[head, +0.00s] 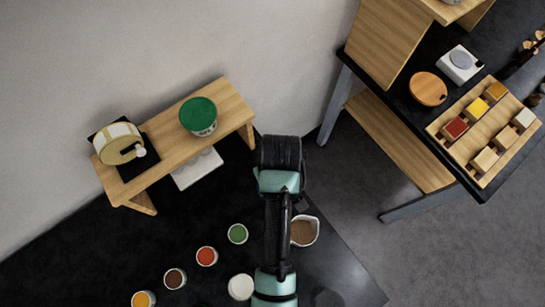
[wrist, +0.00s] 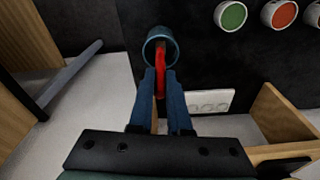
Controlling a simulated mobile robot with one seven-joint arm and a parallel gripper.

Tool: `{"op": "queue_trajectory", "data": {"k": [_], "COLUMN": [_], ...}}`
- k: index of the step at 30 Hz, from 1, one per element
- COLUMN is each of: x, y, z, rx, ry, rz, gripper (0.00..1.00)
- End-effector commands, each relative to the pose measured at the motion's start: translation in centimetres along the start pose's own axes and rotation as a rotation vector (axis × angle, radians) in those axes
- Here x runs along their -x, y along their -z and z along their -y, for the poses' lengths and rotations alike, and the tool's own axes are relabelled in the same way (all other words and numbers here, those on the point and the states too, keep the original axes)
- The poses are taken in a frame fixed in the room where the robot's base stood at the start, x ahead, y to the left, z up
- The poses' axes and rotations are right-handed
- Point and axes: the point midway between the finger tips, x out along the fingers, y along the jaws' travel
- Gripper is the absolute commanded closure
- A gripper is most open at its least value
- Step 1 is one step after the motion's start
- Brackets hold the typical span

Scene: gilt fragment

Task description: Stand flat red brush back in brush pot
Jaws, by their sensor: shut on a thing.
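The flat red brush (wrist: 160,80) is between the two blue fingers of my gripper (wrist: 160,72) in the wrist view. My gripper is shut on it. The brush's far end overlaps the mouth of a blue-grey round pot (wrist: 153,35), which looks like the brush pot. I cannot tell whether that end is inside the pot or above it. A strip of tan shows below the red between the fingers. In the head view my arm covers the brush, the pot and the fingertips.
Colour jars stand on the dark table: green (head: 237,233), red (head: 206,256), brown (head: 175,278) and orange (head: 143,299). A white-rimmed pot with brown contents (head: 303,231) is right of my arm. A wooden bench (head: 165,155) stands behind, with a white palette (head: 197,168) beneath it.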

Motion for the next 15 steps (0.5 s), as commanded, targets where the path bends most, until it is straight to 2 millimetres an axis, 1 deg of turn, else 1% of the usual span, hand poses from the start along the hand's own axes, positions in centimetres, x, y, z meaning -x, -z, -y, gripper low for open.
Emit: {"op": "queue_trajectory", "data": {"k": [4,9,12,15], "x": [-1.2,-3.6,-4.4,-4.5], "y": [-0.2,-0.5,-0.6,-0.5], "z": [0.0,0.0,0.0,0.0], "rx": [0.0,0.0,0.0,0.0], "ry": [0.001,0.001,0.0,-0.001], "rz": [0.003,0.003,0.001,-0.001], "gripper": [1.0,1.0,1.0,1.0]}}
